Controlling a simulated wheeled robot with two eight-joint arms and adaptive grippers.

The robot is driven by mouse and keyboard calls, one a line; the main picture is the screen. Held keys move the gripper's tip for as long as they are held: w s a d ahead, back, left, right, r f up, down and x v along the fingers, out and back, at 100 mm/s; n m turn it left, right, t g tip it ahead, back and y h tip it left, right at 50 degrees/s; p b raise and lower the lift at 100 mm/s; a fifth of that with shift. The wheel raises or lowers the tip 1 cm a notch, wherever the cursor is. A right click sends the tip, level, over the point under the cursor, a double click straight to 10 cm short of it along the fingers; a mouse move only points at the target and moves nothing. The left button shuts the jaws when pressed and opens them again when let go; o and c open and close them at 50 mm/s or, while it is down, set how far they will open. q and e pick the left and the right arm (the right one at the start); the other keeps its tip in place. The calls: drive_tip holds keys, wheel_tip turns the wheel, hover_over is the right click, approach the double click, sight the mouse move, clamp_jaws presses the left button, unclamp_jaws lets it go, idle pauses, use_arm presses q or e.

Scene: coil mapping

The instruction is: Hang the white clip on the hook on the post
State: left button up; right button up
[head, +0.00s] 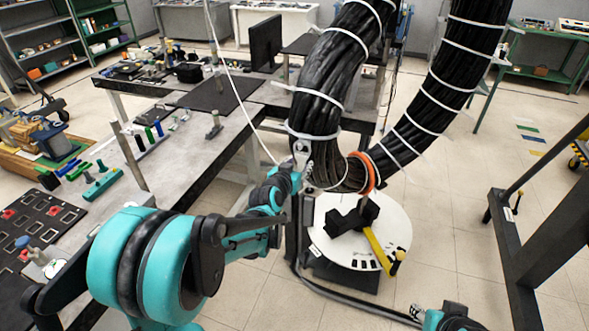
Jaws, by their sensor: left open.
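My left gripper (303,153) is open, at the end of the teal arm, close against the lower end of the thick black cable bundle (322,85). A small pale piece shows at its fingers, but I cannot tell whether it is the white clip. A white cord (234,88) runs down from the top to near this gripper.
White ties band the bundle, and an orange ring (371,174) circles its low bend. Below stands a round white table (397,222) with a black fixture (350,217) and a yellow-handled tool (378,250). A grey workbench (190,160) with tools fills the left.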

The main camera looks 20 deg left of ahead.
sight(301, 162)
use_arm(q)
drive_tip(key=shift+x, duration=1.7)
clamp_jaws()
drive_tip(key=shift+r, duration=0.15)
drive_tip(key=shift+s+r+p, duration=0.4)
drive_tip(key=shift+s+r, duration=0.05)
drive_tip(key=shift+r, duration=0.15)
drive_tip(key=shift+s+r+p, duration=0.35)
drive_tip(key=shift+s+r, duration=0.05)
drive_tip(key=shift+r, duration=0.25)
